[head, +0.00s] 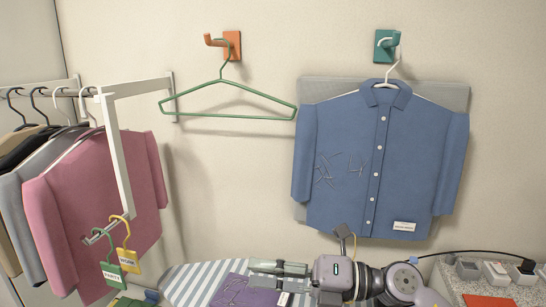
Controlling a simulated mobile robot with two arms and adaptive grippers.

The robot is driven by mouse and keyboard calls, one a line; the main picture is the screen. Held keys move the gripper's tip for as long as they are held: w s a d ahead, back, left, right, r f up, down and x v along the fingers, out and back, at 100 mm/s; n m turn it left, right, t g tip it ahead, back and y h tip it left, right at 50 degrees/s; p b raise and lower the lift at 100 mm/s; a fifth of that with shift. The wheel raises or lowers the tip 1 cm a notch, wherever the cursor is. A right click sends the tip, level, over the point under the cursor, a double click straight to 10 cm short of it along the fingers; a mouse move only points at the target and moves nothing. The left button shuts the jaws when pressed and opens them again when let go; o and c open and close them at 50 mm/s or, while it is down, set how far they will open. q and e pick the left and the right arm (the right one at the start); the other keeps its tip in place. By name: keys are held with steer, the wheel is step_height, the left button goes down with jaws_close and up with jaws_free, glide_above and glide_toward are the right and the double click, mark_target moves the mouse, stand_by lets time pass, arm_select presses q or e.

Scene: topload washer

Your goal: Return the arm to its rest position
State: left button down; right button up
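My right gripper (278,276) is low in the head view, pointing left, its arm coming in from the right. Its two fingers lie roughly parallel with a narrow gap between them, and nothing shows held in it. It is over or just above a folded purple garment (232,290) on a striped ironing board (190,281); whether it touches the garment cannot be told. A blue shirt (343,150) hangs on a white hanger from a teal wall hook (386,46), above the gripper. My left gripper is not in view.
A green empty hanger (228,83) hangs from an orange hook (232,45). Small blocks (495,272) and a cable are at lower right.

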steer(key=w+d+r+m+t+h, duration=0.15)
steer(key=d+m+t, duration=0.25)
steer(key=m+t, duration=0.5)
steer(key=w+d+m+t+h, duration=0.35)
steer(key=m+t, duration=0.35)
steer(key=m, duration=0.3)
steer(key=s+d+f+m+g+h, duration=0.2)
steer(key=d+f+m+h, duration=0.45)
steer(key=f, duration=0.25)
steer(key=s+d+f+m+g+h, duration=0.1)
steer(key=s+d+f+m+h, duration=0.1)
steer(key=d+f+m+h, duration=0.55)
steer(key=s+f+m+g, duration=0.2)
steer(key=s+f+g, duration=0.4)
steer(key=s+f, duration=0.45)
steer(key=s+f+m+g, duration=0.3)
steer(key=s+f+g, duration=0.4)
steer(key=s, duration=0.6)
step_height(320, 180, down, 28)
steer(key=s+f, duration=0.1)
steer(key=s, duration=0.1)
steer(key=s+d+f+g, duration=0.1)
steer(key=s+d+f, duration=0.2)
steer(key=s+f, duration=1.1)
steer(key=shift+s+n+g+y, duration=0.3)
steer(key=shift+s+n, duration=0.1)
steer(key=shift+s, duration=0.65)
